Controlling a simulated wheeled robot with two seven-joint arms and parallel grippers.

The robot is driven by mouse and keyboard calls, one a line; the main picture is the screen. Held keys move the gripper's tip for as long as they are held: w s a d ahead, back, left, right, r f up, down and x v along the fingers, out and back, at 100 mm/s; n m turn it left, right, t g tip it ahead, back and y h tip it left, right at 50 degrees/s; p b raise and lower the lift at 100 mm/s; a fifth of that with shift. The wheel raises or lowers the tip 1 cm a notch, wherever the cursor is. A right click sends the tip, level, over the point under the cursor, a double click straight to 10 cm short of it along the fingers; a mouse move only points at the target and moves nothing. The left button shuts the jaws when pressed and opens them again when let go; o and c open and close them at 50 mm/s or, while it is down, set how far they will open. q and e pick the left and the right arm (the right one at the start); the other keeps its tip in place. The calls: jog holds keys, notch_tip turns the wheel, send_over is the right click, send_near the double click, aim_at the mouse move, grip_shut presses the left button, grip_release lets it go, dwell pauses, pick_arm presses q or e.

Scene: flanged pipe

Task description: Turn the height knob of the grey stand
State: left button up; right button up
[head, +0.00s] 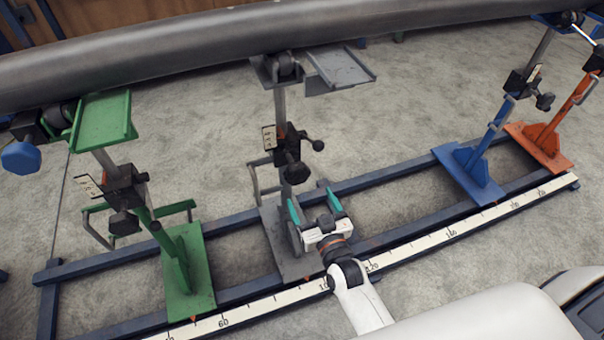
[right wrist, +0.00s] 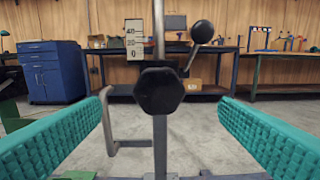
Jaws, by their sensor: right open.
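The grey stand (head: 281,106) stands in the middle of the rail frame in the head view, under the pipe (head: 190,45). Its height knob (head: 296,173) is black; in the right wrist view the knob (right wrist: 160,91) shows as a dark hexagon, centred between my fingers. A ball-ended lever (right wrist: 202,32) sits up and right of it, beside a scale plate (right wrist: 136,40). My right gripper (head: 312,203) is open, with teal fingers pointing at the stand. The knob appears beyond the fingertips, with gaps on both sides. My left gripper is not in view.
A green stand (head: 185,265) is at the left; blue (head: 468,170) and orange (head: 545,145) stands are at the right. A white ruler (head: 420,250) runs along the frame's near rail. A blue cabinet (right wrist: 52,70) and workbenches stand in the background.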

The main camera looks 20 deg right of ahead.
aim_at(299, 177)
jog(key=w+b, duration=0.1)
jog(key=w, duration=0.8)
jog(key=shift+w+a, duration=0.2)
pick_arm(q)
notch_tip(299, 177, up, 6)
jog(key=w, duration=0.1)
jog(key=shift+b, duration=0.3)
pick_arm(e)
jog(key=shift+w, duration=0.6)
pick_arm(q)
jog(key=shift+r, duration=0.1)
pick_arm(e)
jog(key=c, duration=1)
jog(key=m+p, duration=0.2)
jog(key=m, duration=0.2)
jog(key=shift+d+m, duration=0.1)
jog(key=shift+m, duration=1.1)
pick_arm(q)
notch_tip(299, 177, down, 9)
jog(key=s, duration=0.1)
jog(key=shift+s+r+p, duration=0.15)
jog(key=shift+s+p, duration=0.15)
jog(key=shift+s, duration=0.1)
pick_arm(e)
jog(key=shift+f+m, duration=0.1)
jog(key=shift+m, duration=1)
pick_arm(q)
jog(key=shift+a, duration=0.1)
